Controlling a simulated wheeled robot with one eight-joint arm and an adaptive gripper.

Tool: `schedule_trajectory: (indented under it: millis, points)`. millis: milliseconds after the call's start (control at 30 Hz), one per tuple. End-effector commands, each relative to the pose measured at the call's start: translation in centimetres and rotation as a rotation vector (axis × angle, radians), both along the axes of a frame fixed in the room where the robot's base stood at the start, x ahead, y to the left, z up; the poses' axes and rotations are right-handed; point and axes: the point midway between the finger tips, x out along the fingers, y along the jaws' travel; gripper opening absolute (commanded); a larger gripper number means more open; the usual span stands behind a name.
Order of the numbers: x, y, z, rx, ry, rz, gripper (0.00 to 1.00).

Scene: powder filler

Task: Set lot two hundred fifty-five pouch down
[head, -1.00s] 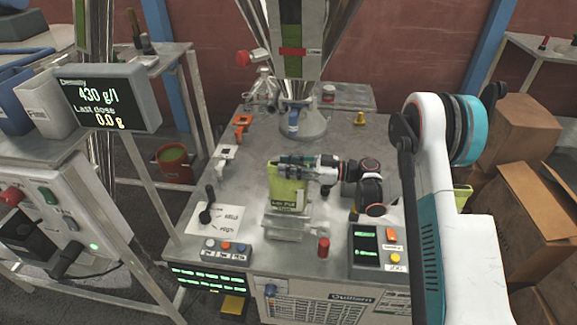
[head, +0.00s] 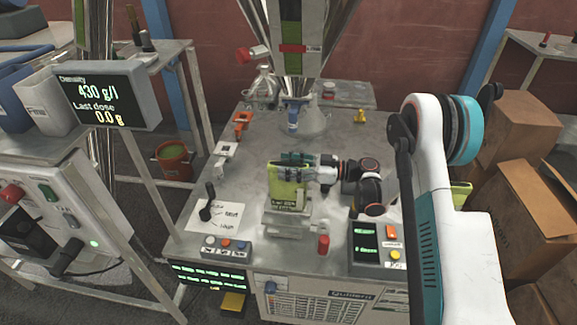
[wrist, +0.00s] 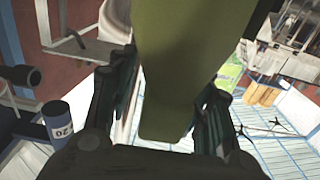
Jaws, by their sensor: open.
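A yellow-green pouch (head: 287,192) with a dark printed label stands upright at the small metal stand (head: 288,225) on the front middle of the bench. The label is too small to read surely. My gripper (head: 290,160) is open, with its fingers around the upper part of the pouch. In the wrist view the pouch (wrist: 172,75) fills the middle, between the two spread fingers (wrist: 165,110). The head view does not show clearly whether the pouch's bottom edge touches the stand.
A red-capped item (head: 323,244) and a button panel (head: 379,244) are right of the stand. A lever (head: 208,205) on a white plate is to the left. The filler hopper (head: 293,50) hangs behind. Another yellow-green item (head: 461,192) shows partly behind my arm.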

Motion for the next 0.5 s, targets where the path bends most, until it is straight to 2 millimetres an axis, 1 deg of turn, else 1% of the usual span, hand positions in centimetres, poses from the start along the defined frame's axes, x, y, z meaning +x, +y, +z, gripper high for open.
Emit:
schedule_trajectory:
  millis: [67, 167, 267, 500]
  points:
    - [0.0, -0.2, 0.0, 0.0, 0.0, 0.0, 0.46]
    - [0.0, -1.1, 0.0, 0.0, 0.0, -0.001, 0.46]
    - [-0.1, -2.7, 0.0, 0.0, 0.0, -0.003, 0.46]
    - [-0.6, -7.6, 0.0, 0.0, 0.0, -0.003, 0.46]
